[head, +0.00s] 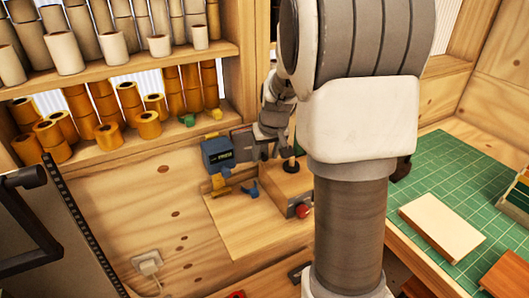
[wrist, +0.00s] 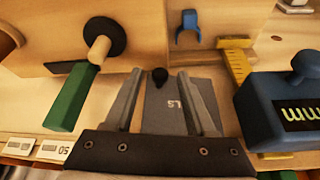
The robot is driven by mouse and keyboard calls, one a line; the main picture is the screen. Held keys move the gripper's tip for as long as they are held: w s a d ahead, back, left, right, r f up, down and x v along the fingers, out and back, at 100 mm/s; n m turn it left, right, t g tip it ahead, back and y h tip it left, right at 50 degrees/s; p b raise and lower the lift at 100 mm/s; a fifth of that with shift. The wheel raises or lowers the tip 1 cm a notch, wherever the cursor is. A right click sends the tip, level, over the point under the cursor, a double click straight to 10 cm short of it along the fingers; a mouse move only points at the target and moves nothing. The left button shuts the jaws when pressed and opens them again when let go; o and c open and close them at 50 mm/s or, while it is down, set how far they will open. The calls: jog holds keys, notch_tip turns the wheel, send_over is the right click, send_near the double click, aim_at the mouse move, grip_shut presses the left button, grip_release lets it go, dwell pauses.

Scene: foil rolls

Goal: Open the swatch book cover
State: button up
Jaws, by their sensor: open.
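In the wrist view my gripper (wrist: 160,73) is open, with its two grey fingers spread. A flat dark grey panel with the letters "LS" (wrist: 172,103) shows between and below the fingers. It looks like the swatch book cover, and its near part is hidden behind the gripper body. A small black knob (wrist: 160,77) is at its far edge, between the fingertips. I cannot tell whether the fingers touch the panel. In the head view a grey panel (head: 243,142) shows beside my wrist, right of the blue box; my arm hides much of this area.
A blue box-shaped device (wrist: 290,108) stands close on the right, also in the head view (head: 217,154). A green-handled piece (wrist: 74,98) is close on the left. Foil rolls (head: 108,135) fill the shelves. A green mat (head: 440,165) with a cream block (head: 440,226) lies right.

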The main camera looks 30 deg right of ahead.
jog(key=shift+c, duration=0.2)
grip_shut()
dwell(1.2)
